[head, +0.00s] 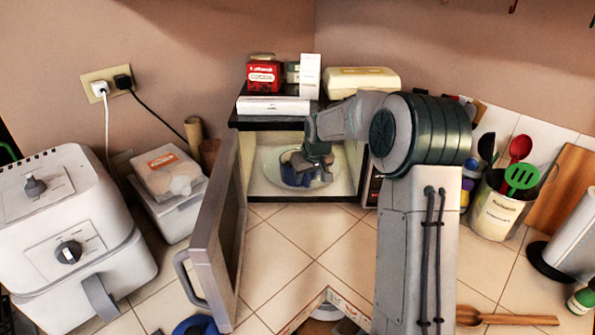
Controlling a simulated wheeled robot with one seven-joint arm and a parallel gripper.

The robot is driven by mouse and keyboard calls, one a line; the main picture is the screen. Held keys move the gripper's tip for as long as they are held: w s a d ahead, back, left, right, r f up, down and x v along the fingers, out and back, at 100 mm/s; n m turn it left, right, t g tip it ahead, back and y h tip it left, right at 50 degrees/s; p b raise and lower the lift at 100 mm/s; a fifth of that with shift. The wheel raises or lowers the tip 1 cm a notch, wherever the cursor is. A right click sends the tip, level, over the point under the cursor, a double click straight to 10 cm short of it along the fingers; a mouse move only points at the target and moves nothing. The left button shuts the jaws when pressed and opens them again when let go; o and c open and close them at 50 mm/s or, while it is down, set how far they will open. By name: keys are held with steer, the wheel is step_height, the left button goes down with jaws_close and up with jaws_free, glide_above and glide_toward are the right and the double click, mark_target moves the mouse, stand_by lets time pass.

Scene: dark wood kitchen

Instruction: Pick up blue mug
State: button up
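The blue mug (290,177) is inside the open microwave, on the pale round turntable plate (268,172). My gripper (309,164) reaches into the microwave from the right and is at the mug, covering its upper and right parts. At this size I cannot tell whether the fingers are apart or closed on the mug, or whether they touch it. The mug's handle cannot be made out.
The microwave door (216,235) stands open on the left, its handle towards the front. Boxes (263,77) sit on top of the microwave. A white air fryer (70,235) stands at left, a utensil holder (495,208) at right. Another blue object (196,325) shows at the bottom edge.

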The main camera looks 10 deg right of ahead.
steer(key=shift+w+f, duration=0.1)
steer(key=shift+f, duration=0.25)
steer(key=shift+c, duration=0.2)
jaws_close()
steer(key=shift+r, duration=0.2)
steer(key=shift+r, duration=0.4)
steer(key=shift+r+b, duration=0.2)
steer(key=shift+b, duration=0.15)
steer(key=s+d+b, duration=0.3)
steer(key=s+d, duration=0.1)
steer(key=s, duration=1.3)
steer(key=shift+s, duration=0.15)
